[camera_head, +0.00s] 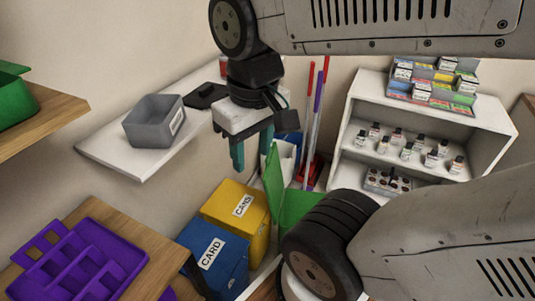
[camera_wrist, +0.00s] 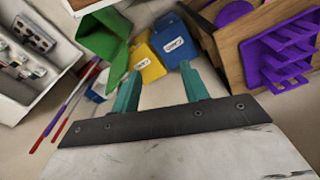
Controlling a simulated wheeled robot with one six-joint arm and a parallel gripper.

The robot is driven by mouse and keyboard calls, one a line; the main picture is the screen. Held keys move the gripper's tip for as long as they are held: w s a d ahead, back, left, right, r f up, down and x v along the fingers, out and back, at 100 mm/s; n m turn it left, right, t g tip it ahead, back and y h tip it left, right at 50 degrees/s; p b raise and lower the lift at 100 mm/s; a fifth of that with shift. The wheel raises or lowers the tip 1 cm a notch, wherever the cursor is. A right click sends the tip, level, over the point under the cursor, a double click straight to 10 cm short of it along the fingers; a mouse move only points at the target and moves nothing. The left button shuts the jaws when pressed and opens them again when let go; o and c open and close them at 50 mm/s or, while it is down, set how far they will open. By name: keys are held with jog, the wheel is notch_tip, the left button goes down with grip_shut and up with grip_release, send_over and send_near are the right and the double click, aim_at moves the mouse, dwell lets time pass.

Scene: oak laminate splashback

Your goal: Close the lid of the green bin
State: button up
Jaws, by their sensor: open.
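The green bin (camera_head: 297,205) stands on the floor in the head view, its lower part hidden behind my arm. Its green lid (camera_head: 273,178) stands open, roughly upright, on the left side of the bin next to the yellow bin. In the wrist view the green bin (camera_wrist: 103,33) is at the upper left with its lid raised. My gripper (camera_head: 253,158) hangs above the bins, just left of and above the lid, its two teal fingers apart and empty. In the wrist view my gripper (camera_wrist: 159,75) also shows open, with nothing between the fingers.
A yellow bin (camera_head: 228,223) labelled CANS and a blue bin (camera_head: 213,255) labelled CARD stand left of the green bin. A white shelf (camera_head: 140,145) holds a grey box (camera_head: 155,121). Mops or brooms (camera_head: 318,130) stand behind. A white bottle rack (camera_head: 490,130) is right; a purple tray (camera_head: 80,262) is front left.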

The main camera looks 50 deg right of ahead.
jog(key=shift+w+d+f+m+g, duration=0.75)
jog(key=shift+w+d+f, duration=0.3)
jog(key=shift+w, duration=0.15)
grip_shut()
jog(key=w+d+f+n+t+y, duration=0.15)
jog(key=w+d+f+n, duration=0.65)
jog(key=w+d+f, duration=1.65)
notch_tip(320, 180, down, 9)
jog(key=w, duration=0.3)
jog(key=shift+t+h, duration=0.25)
jog(key=shift+t, duration=0.15)
jog(key=shift+s+d+r, duration=0.3)
jog(key=shift+s+d, duration=0.4)
jog(key=shift+s, duration=0.25)
jog(key=shift+s+d+r, duration=0.3)
jog(key=shift+s+d, duration=0.4)
jog(key=shift+s, duration=0.25)
